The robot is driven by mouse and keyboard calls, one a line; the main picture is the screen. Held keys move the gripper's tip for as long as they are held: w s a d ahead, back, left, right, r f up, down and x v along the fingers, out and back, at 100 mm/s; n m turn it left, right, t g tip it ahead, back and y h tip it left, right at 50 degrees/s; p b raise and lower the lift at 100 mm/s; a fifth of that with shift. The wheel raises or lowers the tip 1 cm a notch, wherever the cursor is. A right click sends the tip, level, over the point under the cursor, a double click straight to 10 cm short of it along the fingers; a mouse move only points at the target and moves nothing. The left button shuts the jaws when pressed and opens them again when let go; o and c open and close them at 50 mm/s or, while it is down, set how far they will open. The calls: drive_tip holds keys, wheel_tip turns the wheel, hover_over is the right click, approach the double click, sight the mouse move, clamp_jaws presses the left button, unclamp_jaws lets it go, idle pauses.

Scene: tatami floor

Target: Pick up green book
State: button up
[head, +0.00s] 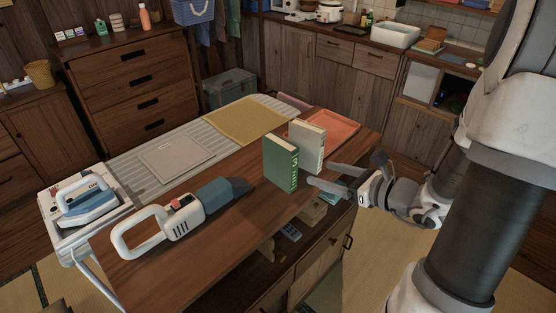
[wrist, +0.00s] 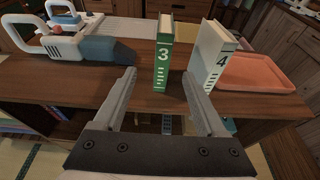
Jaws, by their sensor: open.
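The green book (head: 281,163) stands upright on the wooden table near its front edge, with a white 3 on its spine. In the wrist view the green book (wrist: 163,56) is between the lines of my two fingers and beyond their tips. My gripper (head: 328,177) is open and empty, just right of the book and at the table's front edge. In the wrist view my gripper (wrist: 158,75) shows both fingers spread wide, apart from the book. A white book (head: 307,147) marked 4 stands upright just right of the green one; it also shows in the wrist view (wrist: 208,57).
A handheld vacuum (head: 180,216) lies left of the books on the table (head: 235,235). A coral tray (head: 331,127) is behind the white book. An iron (head: 86,203) sits at the far left. Shelves with small items are under the table's front edge.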

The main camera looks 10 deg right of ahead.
sight(293, 164)
drive_tip(key=b+x, duration=0.1)
drive_tip(key=x, duration=1)
drive_tip(key=shift+f, duration=0.1)
drive_tip(key=shift+d+b+x, duration=0.15)
drive_tip(key=shift+x, duration=1.2)
drive_tip(key=shift+d+b+x, duration=0.15)
drive_tip(key=shift+x, duration=1.25)
drive_tip(key=shift+w, duration=0.2)
clamp_jaws()
